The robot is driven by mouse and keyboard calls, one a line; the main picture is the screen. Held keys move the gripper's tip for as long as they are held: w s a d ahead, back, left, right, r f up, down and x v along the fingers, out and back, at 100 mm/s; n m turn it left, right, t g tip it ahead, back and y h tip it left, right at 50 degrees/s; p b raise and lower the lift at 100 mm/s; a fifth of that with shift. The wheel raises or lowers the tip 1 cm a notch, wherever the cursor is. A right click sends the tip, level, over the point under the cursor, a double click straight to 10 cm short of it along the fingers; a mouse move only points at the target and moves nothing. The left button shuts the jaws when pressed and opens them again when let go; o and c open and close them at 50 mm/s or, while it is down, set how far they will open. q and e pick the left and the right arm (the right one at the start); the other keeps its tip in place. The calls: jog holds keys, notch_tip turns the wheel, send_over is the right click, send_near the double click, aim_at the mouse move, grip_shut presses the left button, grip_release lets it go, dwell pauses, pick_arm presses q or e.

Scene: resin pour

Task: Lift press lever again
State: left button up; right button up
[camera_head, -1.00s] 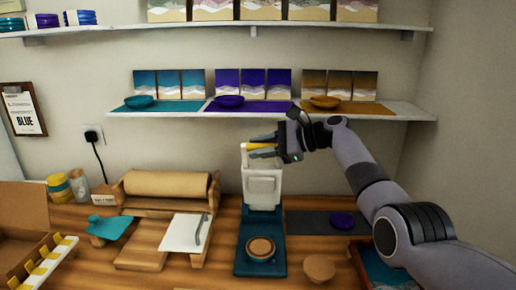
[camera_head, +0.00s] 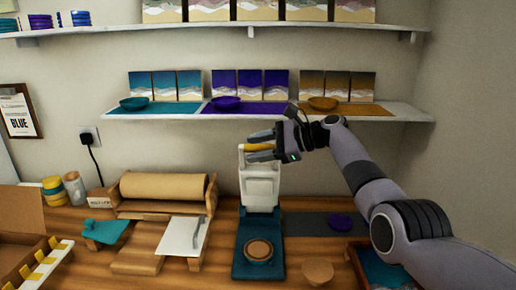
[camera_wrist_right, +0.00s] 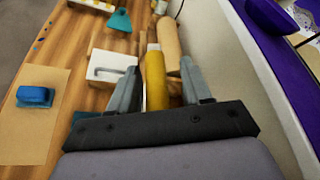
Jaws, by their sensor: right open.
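The press has a white upright (camera_head: 260,187) on a teal base (camera_head: 240,268). A round tan-rimmed piece (camera_head: 258,250) sits on the base. The yellow-handled lever (camera_head: 260,147) is at the top of the press, about level. My right gripper (camera_head: 260,146) is at the handle with its fingers on either side of it. In the right wrist view, the yellow handle (camera_wrist_right: 156,80) lies between the open fingers (camera_wrist_right: 158,88), with a gap visible on each side. My left gripper is not in view.
A shelf (camera_head: 420,112) with bowls and cards is just above and behind the gripper. A paper roll (camera_head: 163,187) and a white board (camera_head: 182,236) are left of the press. A dark mat (camera_head: 305,226) with a purple disc (camera_head: 340,222) is to the right.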

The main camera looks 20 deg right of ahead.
jog(key=shift+d, duration=0.1)
jog(key=b+v, duration=0.1)
jog(key=v, duration=0.6)
jog(key=shift+f, duration=0.1)
dwell(0.3)
